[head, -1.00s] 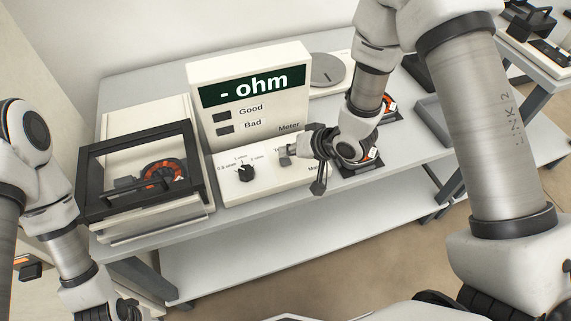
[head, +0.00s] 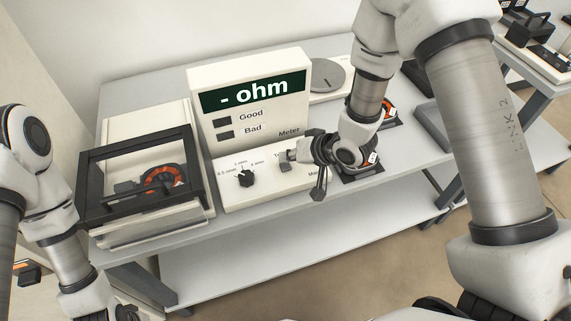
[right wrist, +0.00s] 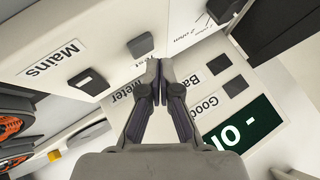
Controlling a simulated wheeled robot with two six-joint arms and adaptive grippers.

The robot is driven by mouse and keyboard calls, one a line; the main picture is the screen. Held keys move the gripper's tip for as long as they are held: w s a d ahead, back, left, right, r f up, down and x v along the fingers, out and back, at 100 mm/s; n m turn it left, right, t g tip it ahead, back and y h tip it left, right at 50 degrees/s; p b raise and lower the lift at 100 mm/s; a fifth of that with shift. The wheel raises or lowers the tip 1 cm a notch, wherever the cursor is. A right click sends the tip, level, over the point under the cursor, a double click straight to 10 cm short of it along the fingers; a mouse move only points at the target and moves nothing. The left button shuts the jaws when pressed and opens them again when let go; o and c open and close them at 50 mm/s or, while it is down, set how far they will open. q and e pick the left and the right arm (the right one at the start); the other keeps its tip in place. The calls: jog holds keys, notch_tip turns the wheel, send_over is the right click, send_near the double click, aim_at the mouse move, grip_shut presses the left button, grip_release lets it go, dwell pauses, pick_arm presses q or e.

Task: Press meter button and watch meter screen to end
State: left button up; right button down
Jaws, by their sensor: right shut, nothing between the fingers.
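The white meter (head: 292,62) stands on the table in the head view. Its dark green screen (head: 253,92) reads "- ohm", and the Good (head: 223,122) and Bad (head: 225,134) lamps look dark. My right gripper (head: 292,158) is shut and empty at the front panel, by the test button. In the right wrist view, the grey test button (right wrist: 140,45) is just beyond the fingertips (right wrist: 158,66). I cannot tell whether they touch it. The fingers partly cover the "Test" label. The screen also shows there (right wrist: 243,122).
A black dial (head: 246,178) is left of the test button, and a Mains switch (right wrist: 88,82) is on its other side. A black-framed fixture (head: 190,165) holding an orange-wound coil (head: 163,180) stands left of the meter. More coils (head: 388,110) are behind my right arm.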

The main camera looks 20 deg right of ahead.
aim_at(288, 166)
jog(key=shift+f, duration=0.15)
jog(key=shift+f, duration=0.3)
jog(key=shift+f, duration=0.4)
dwell(0.8)
jog(key=shift+r+p, duration=0.7)
jog(key=shift+r, duration=0.15)
notch_tip(288, 166, up, 5)
jog(key=p, duration=0.5)
jog(key=shift+r, duration=0.1)
